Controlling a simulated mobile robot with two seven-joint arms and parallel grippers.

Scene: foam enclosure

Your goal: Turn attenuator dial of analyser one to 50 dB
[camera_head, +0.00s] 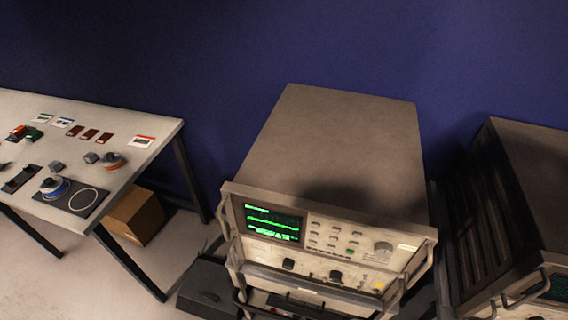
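An analyser (345,150) with a beige-grey case stands in the middle, its front panel facing me. Its lit screen (274,222) shows green traces. A large grey dial (383,248) sits at the right of the panel, and two black knobs, one at left (289,264) and one nearer the middle (336,275), sit on the lower strip. The lettering is too small to read, so I cannot tell which is the attenuator dial or its setting. A second analyser (535,165) is partly cut off at the right edge. Neither gripper is in view.
A white table (110,120) at the left holds small parts, cards, spools and a black mat (70,197). A cardboard box (134,216) and a dark case (208,287) are on the floor. Metal handles (420,262) project from the middle analyser's front. A blue wall closes the back.

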